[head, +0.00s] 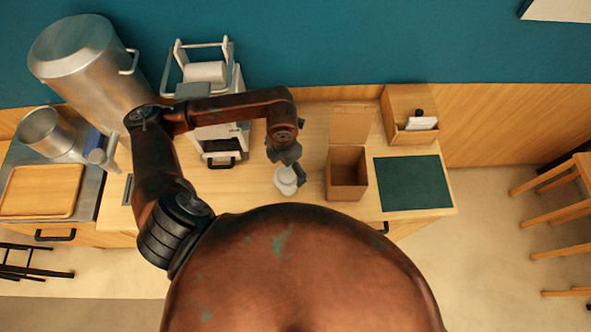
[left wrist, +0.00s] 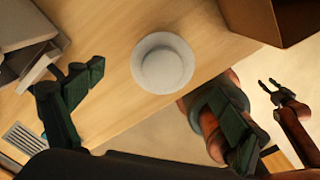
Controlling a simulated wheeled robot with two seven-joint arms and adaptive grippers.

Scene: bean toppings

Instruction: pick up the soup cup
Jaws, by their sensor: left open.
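The white soup cup (head: 286,187) stands on the wooden counter, left of the open cardboard box. It looks round and pale from above in the left wrist view (left wrist: 163,65). My left gripper (head: 288,167) is open just above and behind the cup in the head view, hiding part of its top. In the left wrist view my left gripper's (left wrist: 165,85) dark fingers are spread wide, with the cup beyond the gap between them. Nothing is held. My right gripper (left wrist: 275,90) shows small at the right of the left wrist view, its fingers apart and empty.
The open box (head: 347,180) stands right of the cup, with a dark green mat (head: 413,183) beyond it. A white machine (head: 222,140) stands left of the cup. A wooden holder (head: 410,115), large pot (head: 85,70) and wooden tray (head: 40,191) are farther off.

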